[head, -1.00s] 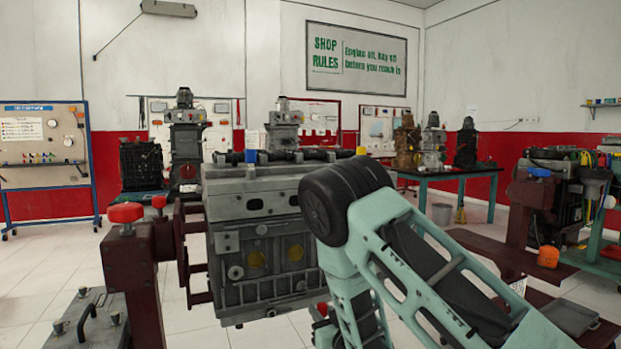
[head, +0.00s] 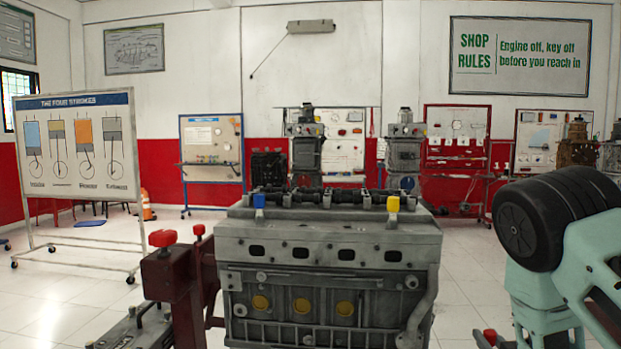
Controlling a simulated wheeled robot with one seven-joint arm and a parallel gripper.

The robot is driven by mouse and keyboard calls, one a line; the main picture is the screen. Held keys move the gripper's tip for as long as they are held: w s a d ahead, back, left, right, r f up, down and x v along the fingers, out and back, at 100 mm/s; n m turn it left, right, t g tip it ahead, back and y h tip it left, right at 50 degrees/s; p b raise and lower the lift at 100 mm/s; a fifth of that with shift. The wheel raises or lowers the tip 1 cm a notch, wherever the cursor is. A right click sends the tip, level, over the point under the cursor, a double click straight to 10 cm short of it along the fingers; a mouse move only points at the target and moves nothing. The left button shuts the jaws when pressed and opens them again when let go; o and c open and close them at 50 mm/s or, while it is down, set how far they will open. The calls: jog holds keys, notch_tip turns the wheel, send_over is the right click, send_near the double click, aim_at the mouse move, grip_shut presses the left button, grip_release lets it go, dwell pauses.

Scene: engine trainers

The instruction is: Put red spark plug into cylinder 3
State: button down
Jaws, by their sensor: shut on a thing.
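The grey engine block (head: 325,262) stands in the middle of the head view, with a row of four-sided dark openings along its upper side. A blue plug top (head: 259,201) stands up at the left of its top, and a yellow one (head: 393,204) at the right. The spots between them are partly hidden by dark parts on the top, so I cannot tell the cylinder openings.
A dark red engine stand (head: 172,285) with red knobs is at the block's left. A whiteboard (head: 80,150) stands at left. More engines and panels line the back wall.

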notch_tip(320, 180, up, 19)
jog(key=p, duration=1.7)
jog(key=shift+d, duration=0.25)
jog(key=shift+r, duration=0.15)
